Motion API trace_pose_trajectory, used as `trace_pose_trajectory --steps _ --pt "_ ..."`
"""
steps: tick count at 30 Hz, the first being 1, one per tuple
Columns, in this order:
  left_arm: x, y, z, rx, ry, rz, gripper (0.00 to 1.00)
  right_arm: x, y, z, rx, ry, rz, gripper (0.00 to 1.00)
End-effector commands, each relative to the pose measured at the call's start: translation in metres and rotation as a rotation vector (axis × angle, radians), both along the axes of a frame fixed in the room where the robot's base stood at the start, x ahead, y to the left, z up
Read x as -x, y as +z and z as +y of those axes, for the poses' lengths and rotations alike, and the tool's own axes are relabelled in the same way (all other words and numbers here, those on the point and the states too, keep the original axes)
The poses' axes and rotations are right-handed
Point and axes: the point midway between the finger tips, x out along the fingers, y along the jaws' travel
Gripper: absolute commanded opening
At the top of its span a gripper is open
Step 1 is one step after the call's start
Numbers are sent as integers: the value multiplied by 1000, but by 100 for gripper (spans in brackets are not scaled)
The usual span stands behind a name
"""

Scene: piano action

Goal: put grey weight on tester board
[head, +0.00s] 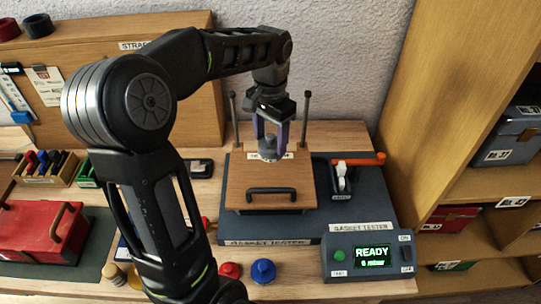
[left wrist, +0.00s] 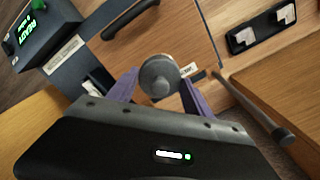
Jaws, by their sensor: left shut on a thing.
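The tester board (head: 287,185) is a wooden plate with a black handle, lying on the dark gasket tester base between two upright rods. My left gripper (head: 271,140) is above the far part of the board, pointing down. It is shut on the grey weight (head: 268,148), a small rounded grey piece with a knob. In the left wrist view the grey weight (left wrist: 158,76) sits between the purple fingers, with the tester board (left wrist: 190,35) behind it. I cannot tell whether the weight touches the board. My right gripper is not in view.
The gasket tester's control box (head: 369,258) reads READY at the front right. A red box (head: 40,232) is at the left. Blue and red knobs (head: 263,271) stand in front.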

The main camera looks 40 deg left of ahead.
Motion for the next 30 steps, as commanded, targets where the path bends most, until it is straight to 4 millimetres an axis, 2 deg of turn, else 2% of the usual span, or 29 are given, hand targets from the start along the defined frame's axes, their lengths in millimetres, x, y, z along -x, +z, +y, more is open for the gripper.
trace_pose_trajectory --steps 5,17,25,30 --pt "0 -20 0 -1 -1 -1 0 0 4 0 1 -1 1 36" --pt "-1 -25 0 -2 0 -3 0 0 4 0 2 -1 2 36" --pt "0 -55 0 0 -1 -1 0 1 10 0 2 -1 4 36" --pt "-1 -60 0 -1 -1 -4 0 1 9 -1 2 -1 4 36"
